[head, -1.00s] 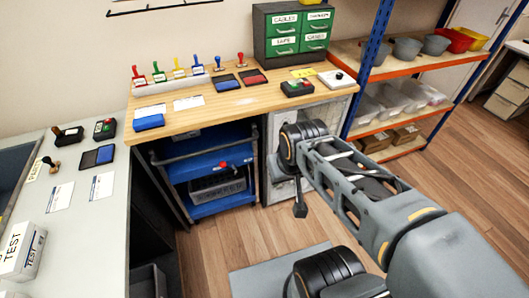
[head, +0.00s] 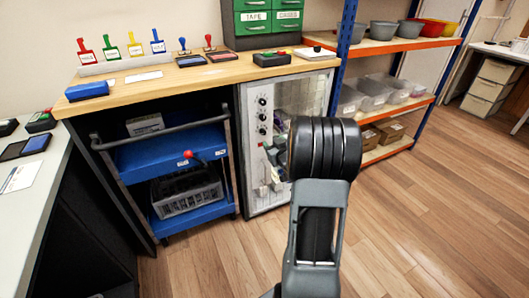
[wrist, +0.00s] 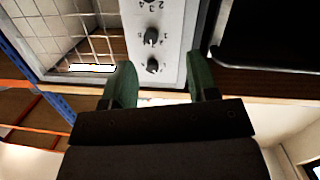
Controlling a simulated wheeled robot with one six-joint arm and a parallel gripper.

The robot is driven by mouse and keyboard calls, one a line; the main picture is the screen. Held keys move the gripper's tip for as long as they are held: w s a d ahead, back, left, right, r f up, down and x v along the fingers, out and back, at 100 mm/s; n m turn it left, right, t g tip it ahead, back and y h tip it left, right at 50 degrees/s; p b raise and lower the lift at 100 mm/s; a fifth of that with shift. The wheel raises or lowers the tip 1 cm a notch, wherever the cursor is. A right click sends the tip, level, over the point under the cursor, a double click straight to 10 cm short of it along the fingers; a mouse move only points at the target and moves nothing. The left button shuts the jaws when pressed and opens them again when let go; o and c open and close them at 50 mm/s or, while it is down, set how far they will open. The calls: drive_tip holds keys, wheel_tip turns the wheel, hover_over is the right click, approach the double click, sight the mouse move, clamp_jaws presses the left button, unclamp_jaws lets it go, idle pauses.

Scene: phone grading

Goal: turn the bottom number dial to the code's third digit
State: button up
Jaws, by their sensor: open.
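The grey cabinet (head: 248,165) under the wooden bench has a column of small black dials on its front panel. In the head view the lowest clear round dial (head: 262,131) is below two others. The wrist view seems upside down. It shows two dark dials, one (wrist: 151,37) above the other (wrist: 153,65) in the picture, and printed digits at the top edge, where the panel is cut off. My gripper (wrist: 163,64) is open, its green fingers apart on either side of the panel, with nothing between them. In the head view my arm hides part of the cabinet. I cannot read any dial's setting or the code.
The wooden bench (head: 200,73) overhangs the cabinet. A blue and orange rack (head: 400,112) holding bins stands to the right. The wooden floor at the right is clear.

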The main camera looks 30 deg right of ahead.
sight(264, 133)
wheel_tip(264, 133, down, 5)
drive_tip(key=d+t+b, duration=0.2)
drive_tip(key=d, duration=0.1)
drive_tip(key=shift+y, duration=0.3)
drive_tip(key=w+b, duration=0.1)
drive_tip(key=w, duration=0.3)
drive_tip(key=w+d+b, duration=0.1)
drive_tip(key=w, duration=0.3)
drive_tip(key=w+b, duration=0.1)
drive_tip(key=w, duration=0.3)
drive_tip(key=shift+w+d+r, duration=0.15)
drive_tip(key=shift+w+d, duration=0.1)
drive_tip(key=shift+w, duration=0.1)
drive_tip(key=shift+c, duration=0.5)
drive_tip(key=c, duration=0.8)
